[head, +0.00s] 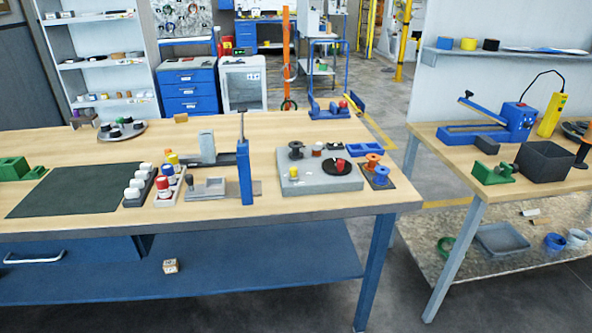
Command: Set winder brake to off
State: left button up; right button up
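Neither of my grippers shows in the head view. On the main table, a grey box-like base (322,185) sits right of a blue post (244,172). It carries a black round disc (336,167) with a red piece on it, a dark spool (296,151) and a small yellow part (294,173). I cannot tell whether this base is the winder. A blue device (515,121) with a long base and a raised arm stands on the right table, with a yellow pendant (551,115) wired beside it. No brake control or its setting can be made out.
The wooden main table (90,157) also holds a dark green mat (68,192), white cups in a rack (139,183) and orange and blue spools (378,172). A gap of floor separates it from the right table (436,132), which holds a black bin (546,161).

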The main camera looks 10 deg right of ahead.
aim_at(294, 176)
jog(key=i+l, duration=0.15)
jog(key=l, duration=0.2)
jog(key=i+l, duration=0.35)
jog(key=l, duration=0.3)
